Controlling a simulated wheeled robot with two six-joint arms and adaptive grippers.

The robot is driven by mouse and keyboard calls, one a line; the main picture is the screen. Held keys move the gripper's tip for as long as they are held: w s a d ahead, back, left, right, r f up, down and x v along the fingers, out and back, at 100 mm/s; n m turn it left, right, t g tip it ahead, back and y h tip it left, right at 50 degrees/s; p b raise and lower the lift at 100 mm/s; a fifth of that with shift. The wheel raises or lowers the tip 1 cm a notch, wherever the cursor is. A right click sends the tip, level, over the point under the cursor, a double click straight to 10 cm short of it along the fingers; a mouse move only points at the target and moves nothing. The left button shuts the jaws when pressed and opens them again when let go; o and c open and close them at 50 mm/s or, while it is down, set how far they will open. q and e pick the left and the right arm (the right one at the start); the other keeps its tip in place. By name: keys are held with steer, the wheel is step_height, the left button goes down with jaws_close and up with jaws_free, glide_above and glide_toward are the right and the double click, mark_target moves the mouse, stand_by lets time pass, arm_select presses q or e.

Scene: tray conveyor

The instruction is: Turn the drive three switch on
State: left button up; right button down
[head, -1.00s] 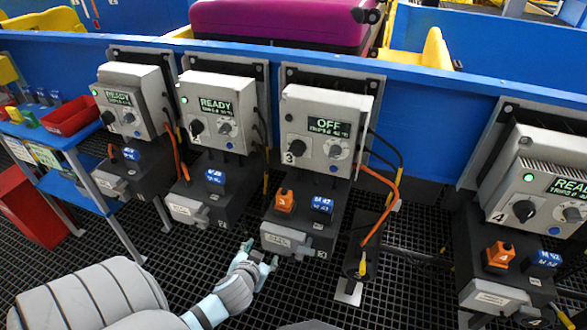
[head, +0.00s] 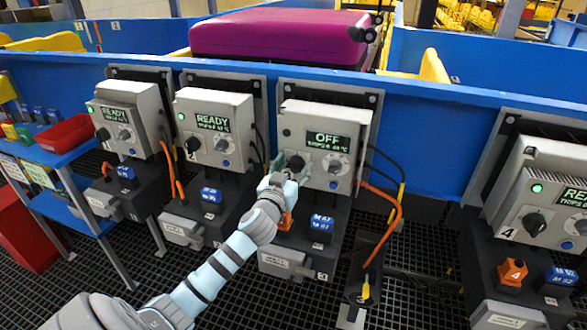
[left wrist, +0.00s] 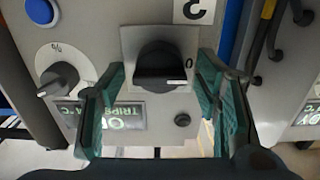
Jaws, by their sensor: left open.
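The drive three box (head: 357,118) is a grey unit whose display (head: 328,140) reads OFF. Its black rotary switch (left wrist: 158,62) shows upside down in the left wrist view, on a light plate with a "0" mark beside it and a "3" label (left wrist: 193,10) near it. My left gripper (head: 290,162) is open in front of the box's left side and covers the switch in the head view. In the left wrist view its two green fingers stand either side of the knob. I cannot tell whether they touch it. My right gripper is not in view.
Drives one (head: 130,112) and two (head: 215,120) stand left, drive four (head: 545,190) right. Two and four show READY with green lamps. Orange cable (head: 397,205) hangs right of drive three. An orange lock-like piece (head: 286,222) sits below my gripper. Blue wall (head: 430,100) stands behind.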

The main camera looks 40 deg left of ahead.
arm_select(q)
steer(key=shift+w, duration=0.1)
steer(key=c, duration=1.1)
steer(key=shift+c, duration=0.2)
